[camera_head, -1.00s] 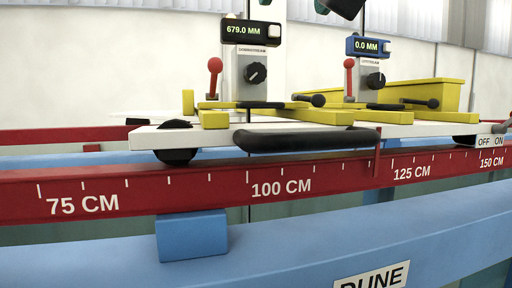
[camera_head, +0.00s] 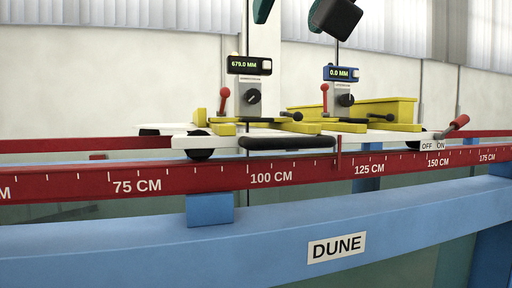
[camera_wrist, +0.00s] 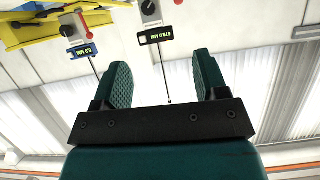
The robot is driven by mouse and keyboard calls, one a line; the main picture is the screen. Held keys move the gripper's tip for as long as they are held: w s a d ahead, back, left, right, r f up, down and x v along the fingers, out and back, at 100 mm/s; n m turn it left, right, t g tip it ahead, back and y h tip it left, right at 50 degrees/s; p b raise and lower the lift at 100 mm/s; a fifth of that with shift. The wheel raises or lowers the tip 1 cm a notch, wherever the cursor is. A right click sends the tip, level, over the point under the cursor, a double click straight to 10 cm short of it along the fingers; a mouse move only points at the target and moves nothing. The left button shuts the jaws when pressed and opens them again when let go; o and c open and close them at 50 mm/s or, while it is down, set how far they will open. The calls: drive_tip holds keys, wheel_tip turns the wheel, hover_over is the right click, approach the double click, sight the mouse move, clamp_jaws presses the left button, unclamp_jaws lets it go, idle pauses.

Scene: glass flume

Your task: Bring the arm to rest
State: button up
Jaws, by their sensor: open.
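My gripper (camera_wrist: 165,80) is open in the wrist view, with its two green ridged fingers wide apart and nothing between them. In the head view, green and black parts of my arm's end show at the top edge, above the carriage and clear of it. The white carriage (camera_head: 175,142) sits on the red rails, with a black handle bar (camera_head: 287,142) along its front. Two gauges stand on it: one display (camera_head: 249,65) reads 679.0 MM, the other (camera_head: 342,73) reads 0.0 MM. Both displays also show in the wrist view, tilted.
The red scale rail (camera_head: 210,180) runs across the picture, with its pointer between 100 and 125 CM. A blue beam (camera_head: 120,245) with a DUNE label (camera_head: 336,248) lies in front. A red switch lever (camera_head: 454,125) is at the carriage's right.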

drive_tip(key=w+d+f+n+g+b, duration=0.1)
drive_tip(key=d+f+n+g, duration=0.15)
drive_tip(key=f, duration=0.95)
drive_tip(key=w+d+f+n+g, duration=0.2)
drive_tip(key=d+f+g, duration=0.1)
drive_tip(key=f, duration=1)
drive_tip(key=s+d+f+g, duration=0.2)
drive_tip(key=s+f+g, duration=0.1)
drive_tip(key=s+f, duration=0.4)
drive_tip(key=s+d+f+g, duration=0.3)
drive_tip(key=s+f+g, duration=0.1)
drive_tip(key=s+f, duration=0.4)
drive_tip(key=shift+s+f+b, duration=0.2)
drive_tip(key=shift+f+b, duration=0.25)
drive_tip(key=shift+f, duration=0.3)
